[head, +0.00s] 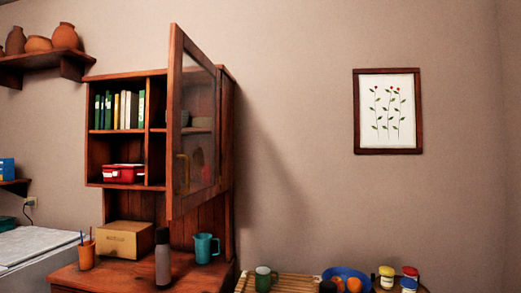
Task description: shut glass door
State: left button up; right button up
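The glass door (194,125) has a reddish wood frame around a dark pane. It stands open on the upper part of a wooden cabinet (125,77), swung out towards me and seen at a slant. Its hinge side seems to be at the cabinet's right. A brass-coloured handle (182,170) shows low on its left side. Bowls or similar items are dimly visible through the glass. Neither of my grippers shows in the head view.
The cabinet counter holds an orange cup (86,256), a cardboard box (123,239), a grey bottle (162,257) and a teal mug (205,247). A slatted board (290,282), a blue bowl (345,272) and jars stand at lower right. The air right of the door is clear.

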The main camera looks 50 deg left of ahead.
aim_at(180, 43)
jog(key=u, duration=1.9)
